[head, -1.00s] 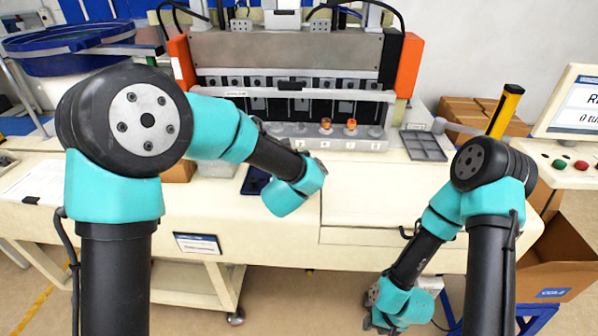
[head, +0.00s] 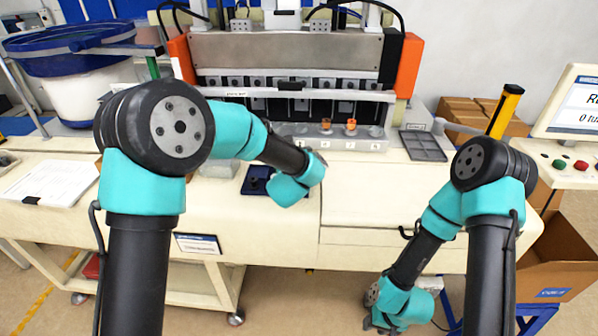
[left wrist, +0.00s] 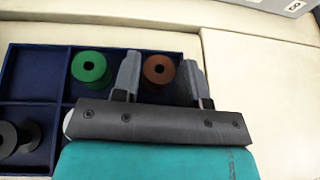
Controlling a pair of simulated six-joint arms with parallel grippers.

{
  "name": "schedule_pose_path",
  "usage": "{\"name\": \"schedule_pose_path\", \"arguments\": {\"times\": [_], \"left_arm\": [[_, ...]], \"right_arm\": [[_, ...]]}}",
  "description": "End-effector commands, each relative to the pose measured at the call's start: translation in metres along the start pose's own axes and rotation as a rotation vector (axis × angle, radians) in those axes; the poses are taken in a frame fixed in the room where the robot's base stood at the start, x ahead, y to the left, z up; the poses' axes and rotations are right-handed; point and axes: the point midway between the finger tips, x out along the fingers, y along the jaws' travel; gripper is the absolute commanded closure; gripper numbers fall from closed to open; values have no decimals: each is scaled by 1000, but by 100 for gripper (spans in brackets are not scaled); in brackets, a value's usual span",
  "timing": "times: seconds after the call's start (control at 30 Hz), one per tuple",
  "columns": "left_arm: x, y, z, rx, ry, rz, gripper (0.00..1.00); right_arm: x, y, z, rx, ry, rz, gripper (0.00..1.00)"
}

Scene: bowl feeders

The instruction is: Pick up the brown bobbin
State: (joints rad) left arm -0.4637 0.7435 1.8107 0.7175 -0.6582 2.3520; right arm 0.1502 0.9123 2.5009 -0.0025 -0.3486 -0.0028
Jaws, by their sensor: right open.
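The brown bobbin (left wrist: 158,69) is in a compartment of the dark blue tray (left wrist: 37,75) in the left wrist view, near the tray's right edge. My left gripper (left wrist: 161,70) is open, with one finger on each side of the brown bobbin in the picture. I cannot tell whether the fingers are level with it or above it. In the head view part of the tray (head: 254,186) shows beside my left wrist, which hides the bobbin and the left fingers. My right gripper (head: 374,321) is open and empty, low in front of the bench.
A green bobbin (left wrist: 89,68) sits left of the left finger, and a black bobbin (left wrist: 18,137) is at the tray's lower left. Orange pieces (head: 350,127) stand on the machine's front ledge. A grey divided tray (head: 423,146) lies to the right. The bench middle is clear.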

Motion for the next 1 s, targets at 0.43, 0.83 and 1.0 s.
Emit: {"name": "schedule_pose_path", "arguments": {"times": [0.43,0.83,1.0], "left_arm": [[1,1,-12,-1,25,0,90],[-1,2,-7,-3,25,1,91],[-7,1,10,-4,19,0,91]], "right_arm": [[0,0,0,0,0,0,60],[0,0,0,0,0,0,60],[0,0,0,0,0,0,60]]}}
